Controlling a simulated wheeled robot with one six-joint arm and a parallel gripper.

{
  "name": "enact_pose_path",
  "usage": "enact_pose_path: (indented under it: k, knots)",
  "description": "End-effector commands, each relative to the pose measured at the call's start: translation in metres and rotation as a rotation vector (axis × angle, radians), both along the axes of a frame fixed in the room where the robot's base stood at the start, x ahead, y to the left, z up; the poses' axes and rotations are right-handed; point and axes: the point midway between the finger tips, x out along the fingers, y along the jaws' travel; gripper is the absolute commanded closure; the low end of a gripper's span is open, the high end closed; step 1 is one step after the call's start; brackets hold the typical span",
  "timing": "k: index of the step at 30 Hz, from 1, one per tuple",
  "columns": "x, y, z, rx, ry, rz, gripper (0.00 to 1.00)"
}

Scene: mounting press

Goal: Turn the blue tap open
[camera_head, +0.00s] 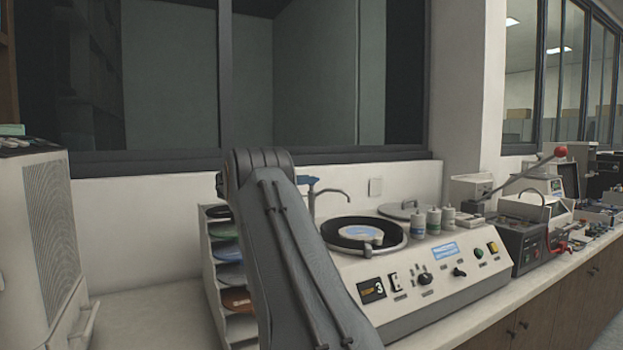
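The blue tap handle (310,182) shows just right of my arm, behind the grinding machine. It looks like a small flat blue lever on a short post. A thin curved metal spout (335,192) stands beside it and arches over the black turntable disc (364,233). My grey arm link rises in front and hides the lower post and part of the machine's left side. My gripper is out of the picture, so its opening and distance from the tap are not shown.
The grinding machine (450,275) has knobs and a display on its front. A rack of coloured discs (228,255) stands left of it. Several bottles (433,222) are behind right. A lever press (525,240) with a red-knobbed handle stands further right. Counter space at left is clear.

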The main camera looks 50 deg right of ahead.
Motion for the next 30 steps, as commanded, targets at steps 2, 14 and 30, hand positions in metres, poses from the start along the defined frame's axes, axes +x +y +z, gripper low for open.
enact_pose_path:
  k: [2, 14, 30]
  knots:
    - [-0.005, -0.013, 0.002, 0.0, 0.0, -0.001, 0.73]
    - [-0.008, -0.029, 0.0, 0.001, -0.001, 0.003, 0.73]
    - [-0.009, -0.029, 0.003, -0.002, -0.001, 0.038, 1.0]
